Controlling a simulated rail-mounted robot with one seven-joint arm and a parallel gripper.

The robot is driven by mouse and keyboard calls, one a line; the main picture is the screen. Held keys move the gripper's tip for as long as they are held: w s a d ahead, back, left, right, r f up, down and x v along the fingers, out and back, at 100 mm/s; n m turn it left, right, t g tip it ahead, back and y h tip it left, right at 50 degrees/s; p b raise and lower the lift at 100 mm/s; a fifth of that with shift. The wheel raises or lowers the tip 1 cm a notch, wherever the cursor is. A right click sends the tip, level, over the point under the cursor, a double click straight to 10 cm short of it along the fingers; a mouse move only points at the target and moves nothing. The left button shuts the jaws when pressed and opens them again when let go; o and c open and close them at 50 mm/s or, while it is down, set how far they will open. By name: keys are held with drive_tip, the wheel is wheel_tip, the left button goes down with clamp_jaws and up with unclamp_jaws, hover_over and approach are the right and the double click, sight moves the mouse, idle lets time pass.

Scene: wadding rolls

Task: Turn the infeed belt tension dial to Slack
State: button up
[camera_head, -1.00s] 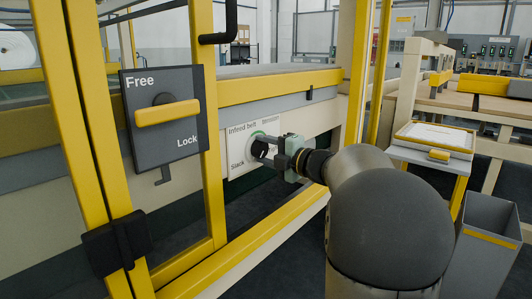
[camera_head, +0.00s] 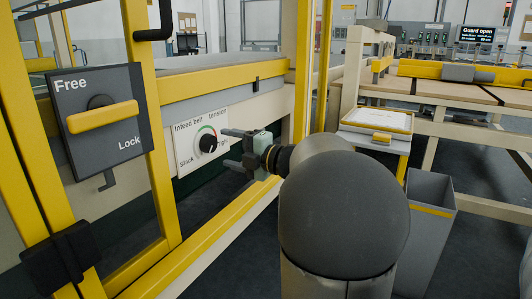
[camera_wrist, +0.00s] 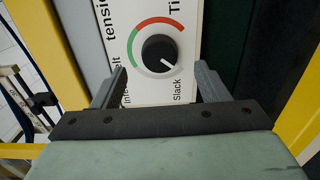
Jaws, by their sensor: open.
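The infeed belt tension dial (camera_head: 208,143) is a round black knob on a white panel (camera_head: 186,157) with a green and red arc. It also shows in the wrist view (camera_wrist: 158,50), where its white pointer mark points to the lower right, towards the word Slack. My gripper (camera_head: 230,148) is open and empty, in front of the panel and to the right of the dial in the head view, clear of the knob. In the wrist view its two grey fingers (camera_wrist: 160,78) stand apart, below the knob and to either side.
A Free/Lock plate (camera_head: 98,120) with a yellow handle (camera_head: 102,117) hangs at the left. Yellow guard posts (camera_head: 140,110) frame the opening. A small stand (camera_head: 378,125) and a grey bin (camera_head: 428,205) are at the right. A screen (camera_head: 477,36) reads Guard open.

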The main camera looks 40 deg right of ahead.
drive_tip(key=p+v, duration=0.2)
drive_tip(key=v, duration=1)
drive_tip(key=w+a+r+m+g+h+p, duration=0.1)
drive_tip(key=w+a+r+m+h+p, duration=0.15)
drive_tip(key=r+m+h+p, duration=0.5)
drive_tip(key=w+a+r+m+h+p, duration=0.1)
drive_tip(key=w+r+m+h+p, duration=0.35)
drive_tip(key=p, duration=0.65)
drive_tip(key=s+a+r+m+g+y+p, duration=0.1)
drive_tip(key=s+a+m+g+y+p, duration=0.3)
drive_tip(key=s+a+m+g+p, duration=0.6)
drive_tip(key=s+a+g+p, duration=0.5)
drive_tip(key=s+a+p, duration=0.3)
drive_tip(key=s+a, duration=0.3)
drive_tip(key=shift+s+a+r+m+y, duration=0.3)
drive_tip(key=shift+s+a+y, duration=0.1)
drive_tip(key=shift+s, duration=1.2)
